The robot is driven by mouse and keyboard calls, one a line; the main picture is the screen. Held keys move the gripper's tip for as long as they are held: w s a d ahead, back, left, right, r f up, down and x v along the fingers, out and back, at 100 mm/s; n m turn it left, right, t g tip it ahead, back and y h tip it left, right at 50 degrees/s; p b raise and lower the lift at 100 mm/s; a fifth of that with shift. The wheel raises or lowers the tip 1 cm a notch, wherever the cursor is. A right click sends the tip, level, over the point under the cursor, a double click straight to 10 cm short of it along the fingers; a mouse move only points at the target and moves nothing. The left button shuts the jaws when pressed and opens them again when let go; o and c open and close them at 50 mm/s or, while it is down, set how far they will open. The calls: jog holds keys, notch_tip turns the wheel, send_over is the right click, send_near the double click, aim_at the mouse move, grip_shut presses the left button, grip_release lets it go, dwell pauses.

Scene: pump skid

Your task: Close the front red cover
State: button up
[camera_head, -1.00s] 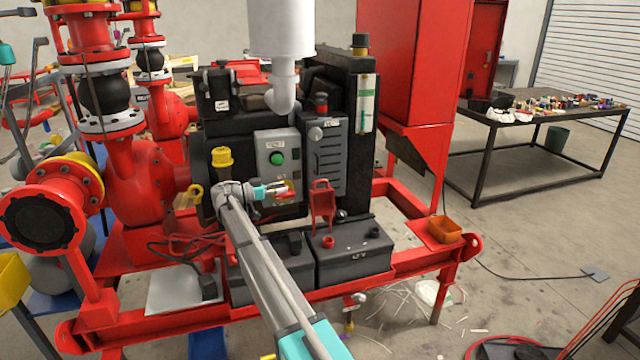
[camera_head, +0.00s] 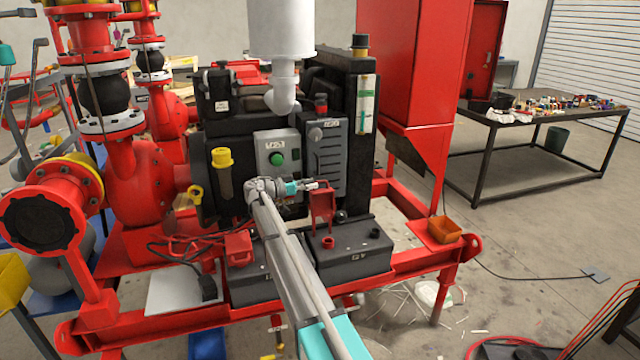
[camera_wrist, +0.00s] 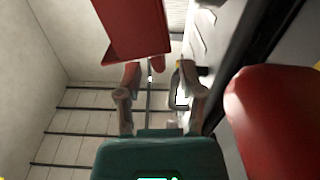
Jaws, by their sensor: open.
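A red cover (camera_head: 322,206) stands raised and open at the right battery (camera_head: 350,245), beside a round red terminal cap (camera_head: 328,242). My gripper (camera_head: 316,185) is just above and beside the raised cover, pointing right. In the wrist view my gripper (camera_wrist: 158,80) has its two fingers apart with nothing held between them. A red flap (camera_wrist: 135,30), apparently the raised cover, is just beyond the fingertips; contact cannot be told.
A grey control box with a green button (camera_head: 277,158) and a vented grey box (camera_head: 327,160) stand close behind my gripper. A large rounded red part (camera_wrist: 275,120) is near in the wrist view.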

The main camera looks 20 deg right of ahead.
aim_at(320, 182)
jog(key=shift+d, duration=1.75)
grip_shut()
